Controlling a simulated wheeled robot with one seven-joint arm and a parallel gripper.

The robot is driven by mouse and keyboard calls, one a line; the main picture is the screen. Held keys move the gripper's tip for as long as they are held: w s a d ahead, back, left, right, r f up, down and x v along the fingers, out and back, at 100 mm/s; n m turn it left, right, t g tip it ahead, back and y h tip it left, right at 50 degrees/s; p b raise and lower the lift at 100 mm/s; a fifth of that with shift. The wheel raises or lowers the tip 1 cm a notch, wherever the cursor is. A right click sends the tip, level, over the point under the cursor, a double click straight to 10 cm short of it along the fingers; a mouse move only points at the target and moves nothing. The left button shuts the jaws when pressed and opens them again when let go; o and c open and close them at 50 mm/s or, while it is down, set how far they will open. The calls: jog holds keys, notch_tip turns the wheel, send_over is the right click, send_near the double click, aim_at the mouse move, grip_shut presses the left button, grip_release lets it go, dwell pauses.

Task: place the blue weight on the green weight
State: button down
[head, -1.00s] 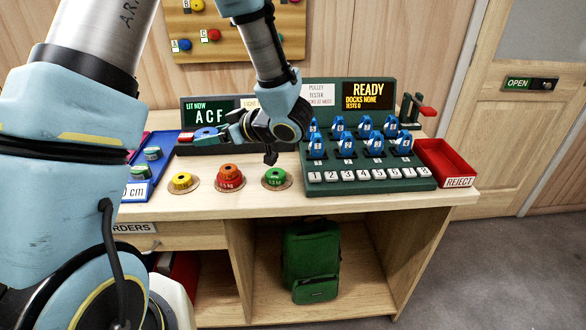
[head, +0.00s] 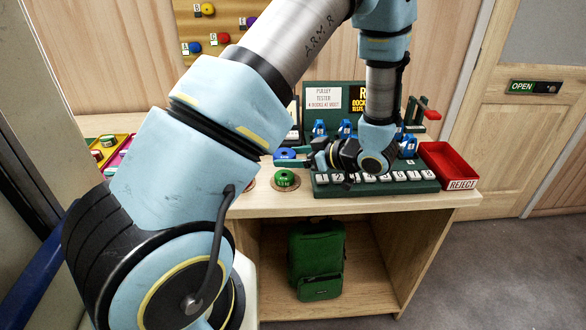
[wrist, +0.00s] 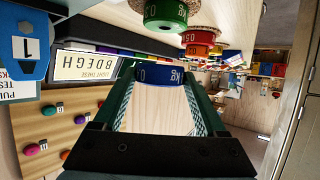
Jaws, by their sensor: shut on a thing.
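The blue weight (head: 286,153) is between the fingertips of my gripper (head: 284,157), off the counter. In the wrist view the blue weight (wrist: 160,76) sits across the ends of the two green fingers, which are closed on its sides. The green weight (head: 286,178) rests on a round tan base on the counter, its top bare. In the head view the blue weight appears just above it, apart from it. The green weight (wrist: 165,14) also shows near the top of the wrist view, close to the blue weight and not touching it.
The dark green pulley tester (head: 420,184) with blue pulleys stands right of the green weight, under my wrist. The red reject bin (head: 450,166) is at the counter's right end. A red weight (wrist: 198,38) stands beyond the green one in the wrist view. My arm hides the counter's left part.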

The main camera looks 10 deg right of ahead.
aim_at(291, 177)
jog(key=shift+a+f+p, duration=0.1)
jog(key=shift+f+p, duration=0.3)
jog(key=shift+f, duration=1.7)
jog(key=shift+f, duration=0.15)
grip_release()
jog(key=shift+r, duration=0.25)
jog(key=b+v, duration=0.2)
jog(key=v, duration=0.9)
jog(key=shift+b, duration=0.4)
jog(key=shift+s+d+r, duration=0.15)
jog(key=shift+s+d, duration=0.1)
jog(key=shift+d, duration=0.15)
